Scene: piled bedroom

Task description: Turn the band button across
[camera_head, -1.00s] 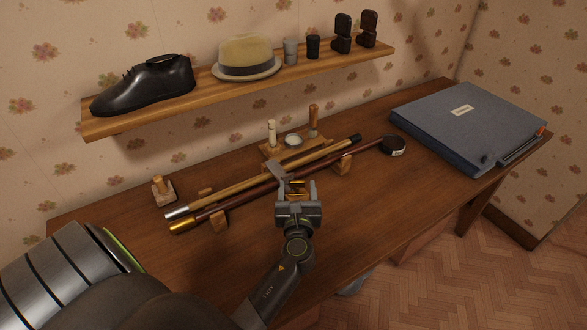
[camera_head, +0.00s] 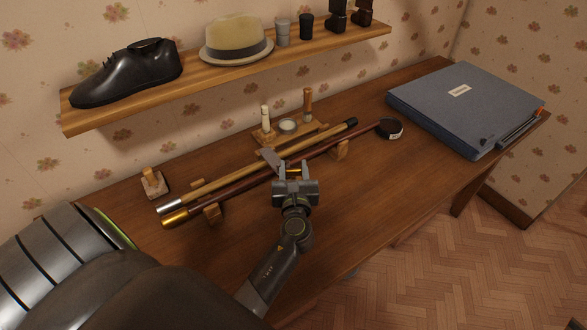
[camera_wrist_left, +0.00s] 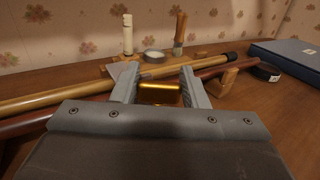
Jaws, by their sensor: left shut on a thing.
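A gold band button (camera_wrist_left: 160,94) sits between the fingers of my left gripper (camera_head: 293,172) at the dark red cane (camera_head: 245,184). The gripper is shut on it, with one finger on each side. In the head view only a little gold (camera_head: 293,171) shows between the fingers. A pale grey plate (camera_wrist_left: 124,74) stands beside the left finger.
Wooden rests (camera_head: 213,213) hold the canes on the desk (camera_head: 345,200). A small stand (camera_head: 318,131) with two upright handles is behind. A blue binder (camera_head: 455,100) lies right. A wall shelf (camera_head: 190,77) carries a shoe and a hat. The front desk is clear.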

